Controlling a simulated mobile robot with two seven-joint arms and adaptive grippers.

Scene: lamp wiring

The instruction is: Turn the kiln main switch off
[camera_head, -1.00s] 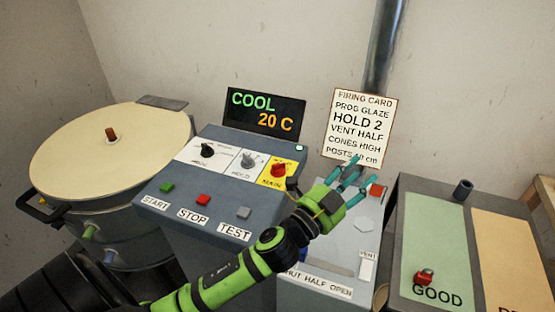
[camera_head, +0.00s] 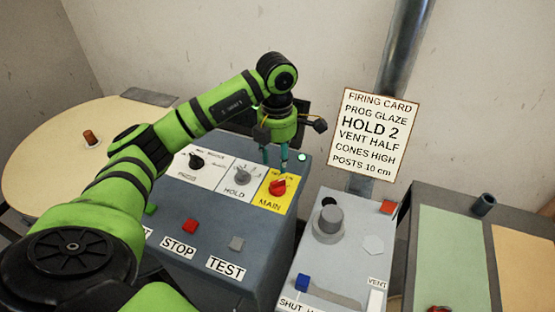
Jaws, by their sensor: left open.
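The kiln main switch is a red knob (camera_head: 278,187) on a yellow plate (camera_head: 270,203) marked MAIN, at the right end of the control panel. Which way the knob is turned is too small to tell. My left gripper (camera_head: 275,158) points down with its teal fingers apart and nothing between them. Its fingertips show just above the red knob in the picture; I cannot tell whether they touch anything. My left arm covers most of the display behind the panel. My right gripper is not in view.
Beside the main switch are a HOLD knob (camera_head: 242,176) and a black knob (camera_head: 197,161). Below are a red STOP button (camera_head: 190,226) and a grey TEST button (camera_head: 236,243). The vent box (camera_head: 335,265) stands to the right, with a firing card (camera_head: 372,135) behind it.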

